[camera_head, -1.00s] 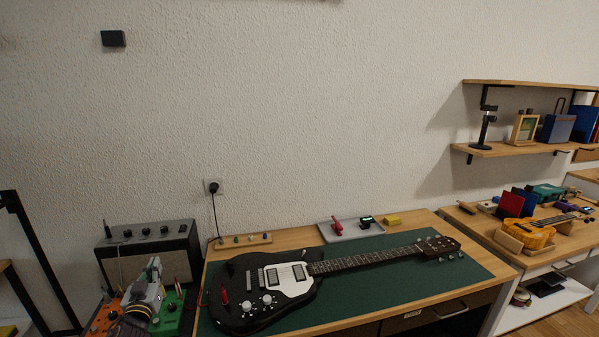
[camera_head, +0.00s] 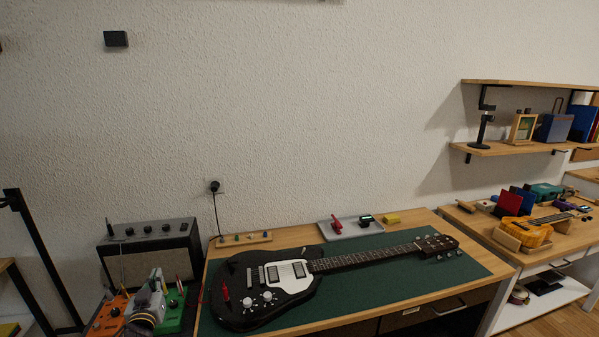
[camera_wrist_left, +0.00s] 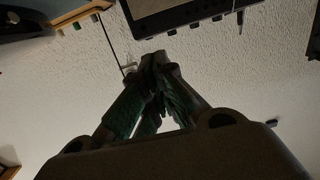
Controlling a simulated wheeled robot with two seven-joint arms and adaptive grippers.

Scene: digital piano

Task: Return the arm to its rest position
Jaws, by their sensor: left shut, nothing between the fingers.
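My left gripper (camera_head: 156,275) is low at the left of the head view, pointing up in front of the amplifier (camera_head: 150,255) and over the orange and green pedals. In the left wrist view its fingers (camera_wrist_left: 160,65) meet at the tips with nothing between them. Most of my left arm is below the picture. My right gripper is in neither view.
A black electric guitar (camera_head: 262,290) lies on a green mat (camera_head: 375,285) on the workbench, right of my gripper. An orange pedal (camera_head: 107,315) and a green pedal (camera_head: 178,312) are close by. A black cable (camera_head: 216,210) hangs from the wall socket.

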